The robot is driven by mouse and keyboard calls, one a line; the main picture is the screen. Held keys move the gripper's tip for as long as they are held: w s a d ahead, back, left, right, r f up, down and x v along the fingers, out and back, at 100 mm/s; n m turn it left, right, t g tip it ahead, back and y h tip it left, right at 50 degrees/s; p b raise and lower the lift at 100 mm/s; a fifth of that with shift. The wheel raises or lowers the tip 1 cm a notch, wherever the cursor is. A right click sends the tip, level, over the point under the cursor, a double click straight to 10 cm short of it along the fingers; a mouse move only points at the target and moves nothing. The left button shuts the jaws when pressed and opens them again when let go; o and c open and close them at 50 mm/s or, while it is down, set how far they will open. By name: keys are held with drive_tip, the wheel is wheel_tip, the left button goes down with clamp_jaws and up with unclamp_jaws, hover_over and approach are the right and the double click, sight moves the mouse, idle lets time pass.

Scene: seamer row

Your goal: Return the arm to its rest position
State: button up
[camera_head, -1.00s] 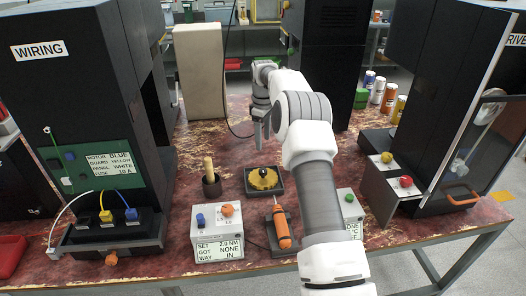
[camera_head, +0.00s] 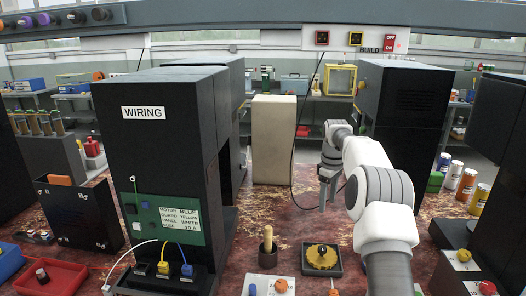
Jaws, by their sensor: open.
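My arm reaches from the bottom right over the red, worn bench. My gripper (camera_head: 328,190) points down above the bench, behind the black tray with the yellow gear (camera_head: 322,257). Its jaws are open and nothing shows between them. The gripper is apart from the tray and from the beige panel (camera_head: 273,140) to its left.
A black WIRING cabinet (camera_head: 142,150) stands at left, with dark cabinets (camera_head: 405,110) behind and right of my arm. A pot with a wooden handle (camera_head: 267,245) is beside the tray. Several cans (camera_head: 467,183) stand at right. Bare bench (camera_head: 275,205) lies left of the gripper.

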drive_tip(key=s+a+r+m+t+p, duration=0.15)
drive_tip(key=s+a+r, duration=0.25)
drive_tip(key=s+r, duration=0.5)
drive_tip(key=s+a+r+m+t+p, duration=0.1)
drive_tip(key=s+a+r+m, duration=0.1)
drive_tip(key=s+a+r, duration=0.55)
drive_tip(key=s+a+m+t+p, duration=0.1)
drive_tip(key=s+m+t, duration=0.2)
drive_tip(key=s, duration=2.2)
drive_tip(key=shift+s+r+m+p, duration=0.2)
drive_tip(key=shift+s+m+p, duration=0.2)
drive_tip(key=shift+m, duration=0.75)
drive_tip(key=shift+d, duration=0.1)
